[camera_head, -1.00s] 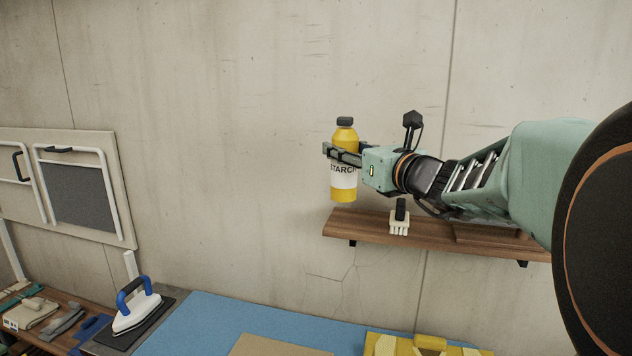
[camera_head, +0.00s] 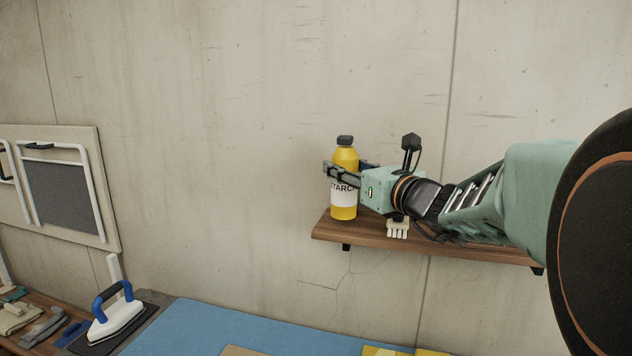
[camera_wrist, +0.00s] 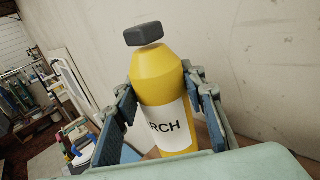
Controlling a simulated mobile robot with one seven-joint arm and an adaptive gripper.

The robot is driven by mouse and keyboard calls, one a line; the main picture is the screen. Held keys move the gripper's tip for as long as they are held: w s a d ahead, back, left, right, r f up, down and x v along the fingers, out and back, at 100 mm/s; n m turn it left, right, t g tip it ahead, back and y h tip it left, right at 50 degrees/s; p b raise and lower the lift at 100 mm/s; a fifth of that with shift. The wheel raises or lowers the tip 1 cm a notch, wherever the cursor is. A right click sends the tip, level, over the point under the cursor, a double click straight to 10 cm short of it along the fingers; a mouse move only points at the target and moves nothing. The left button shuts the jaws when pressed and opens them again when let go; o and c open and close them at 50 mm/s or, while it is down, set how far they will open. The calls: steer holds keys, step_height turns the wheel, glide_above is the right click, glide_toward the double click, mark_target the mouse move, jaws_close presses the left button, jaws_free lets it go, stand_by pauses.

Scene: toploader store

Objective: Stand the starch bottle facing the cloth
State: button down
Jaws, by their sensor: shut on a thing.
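The starch bottle (camera_head: 344,213) is yellow with a dark cap and a white label reading STARCH. It is upright at the left end of the wooden wall shelf (camera_head: 440,246) in the head view, its base at the shelf's height. I cannot tell for sure whether it touches the board. My gripper (camera_head: 350,172) is shut on the bottle from the right, around its upper body. In the wrist view the bottle (camera_wrist: 162,78) stands between the two fingers (camera_wrist: 165,112), with part of the label showing. Which cloth is meant is unclear; folded cloths (camera_head: 18,316) lie at lower left.
A pale brush (camera_head: 398,229) is on the shelf just right of the bottle, below my gripper. A blue-handled iron (camera_head: 117,309) stands at lower left beside a blue surface (camera_head: 220,327). A board with white frames (camera_head: 62,190) is on the left wall. The wall is close behind.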

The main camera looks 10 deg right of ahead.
mark_target(344, 196)
steer(key=shift+w+d+f+b, duration=0.15)
steer(key=shift+f+b, duration=0.3)
steer(key=shift+f, duration=0.7)
steer(key=shift+r, duration=0.1)
steer(key=c, duration=1.2)
jaws_free()
steer(key=shift+c, duration=0.2)
steer(key=shift+f, duration=0.2)
